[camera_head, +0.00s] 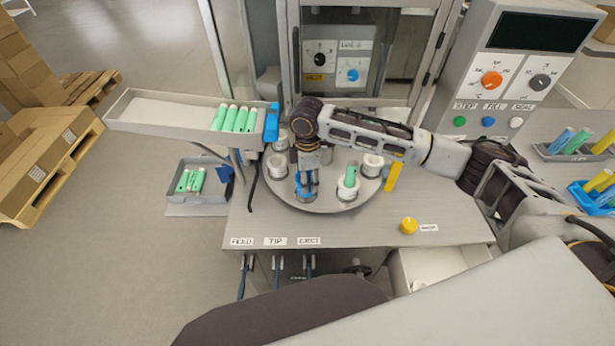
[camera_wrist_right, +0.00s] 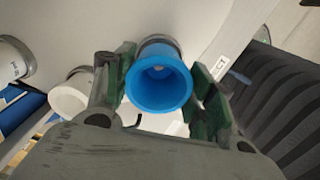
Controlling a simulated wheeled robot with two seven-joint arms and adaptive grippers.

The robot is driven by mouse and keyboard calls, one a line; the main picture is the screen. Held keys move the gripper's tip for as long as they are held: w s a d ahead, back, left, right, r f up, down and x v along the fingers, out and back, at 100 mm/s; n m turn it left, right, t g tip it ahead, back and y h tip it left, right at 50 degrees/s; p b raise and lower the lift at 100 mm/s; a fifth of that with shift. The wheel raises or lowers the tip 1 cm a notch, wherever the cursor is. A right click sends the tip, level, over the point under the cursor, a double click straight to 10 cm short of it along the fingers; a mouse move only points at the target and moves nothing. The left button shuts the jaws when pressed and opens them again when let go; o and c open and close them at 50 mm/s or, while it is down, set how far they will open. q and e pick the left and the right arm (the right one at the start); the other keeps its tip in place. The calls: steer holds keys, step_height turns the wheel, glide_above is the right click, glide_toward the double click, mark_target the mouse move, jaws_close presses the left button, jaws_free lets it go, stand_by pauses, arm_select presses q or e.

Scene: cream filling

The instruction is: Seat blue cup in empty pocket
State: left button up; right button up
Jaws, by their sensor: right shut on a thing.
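The blue cup (camera_wrist_right: 158,82) shows large in the right wrist view, its open mouth facing the camera, between the green finger pads of my right gripper (camera_wrist_right: 165,85). In the head view the blue cup (camera_head: 304,194) is at the front left of the round grey turntable (camera_head: 318,207), below my right gripper (camera_head: 306,186), which is shut on it and points down. A grey ring shows behind the cup in the wrist view. I cannot tell whether the cup is inside a pocket or above it. My left gripper is in neither view.
White holders (camera_head: 277,166) (camera_head: 372,165) stand around the turntable; one (camera_head: 347,190) holds a green tube (camera_head: 350,176). A yellow bar (camera_head: 393,177) stands at its right. A raised chute (camera_head: 170,117) with green tubes is at left. A yellow knob (camera_head: 408,225) sits on the front right bench.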

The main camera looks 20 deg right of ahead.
steer(key=shift+f, duration=1)
stand_by(0.4)
steer(key=o, duration=1.1)
steer(key=shift+r, duration=6.05)
steer(key=shift+s+f, duration=0.1)
